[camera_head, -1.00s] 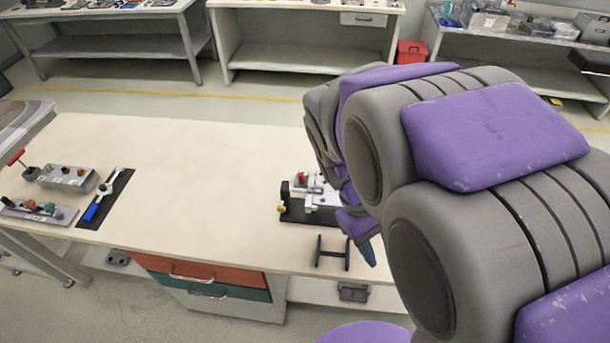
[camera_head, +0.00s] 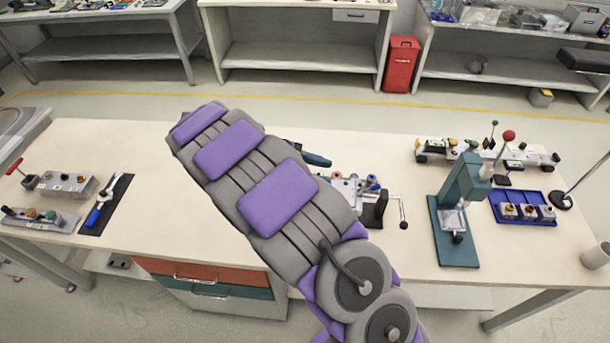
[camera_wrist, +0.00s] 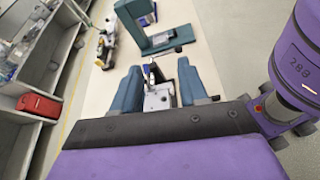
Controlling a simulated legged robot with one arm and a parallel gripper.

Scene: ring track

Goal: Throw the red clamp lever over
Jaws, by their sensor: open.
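My gripper (camera_wrist: 160,84) is open and empty in the wrist view, its two teal fingers apart. Beyond and between them lies a metal fixture (camera_wrist: 158,98) on the bench. In the head view the fixture (camera_head: 352,188) is partly hidden behind my arm, and one dark fingertip (camera_head: 316,160) shows beside it. No red clamp lever can be made out clearly on the fixture now. A red-handled lever (camera_head: 14,166) stands at the bench's left end, far from my gripper; I cannot tell whether it is the clamp lever.
A teal press (camera_head: 462,195) with a red-balled lever stands right of the fixture, near a blue tray (camera_head: 522,207). A black crank handle (camera_head: 402,212) juts from the fixture's right side. A blue-handled tool (camera_head: 98,214) lies left.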

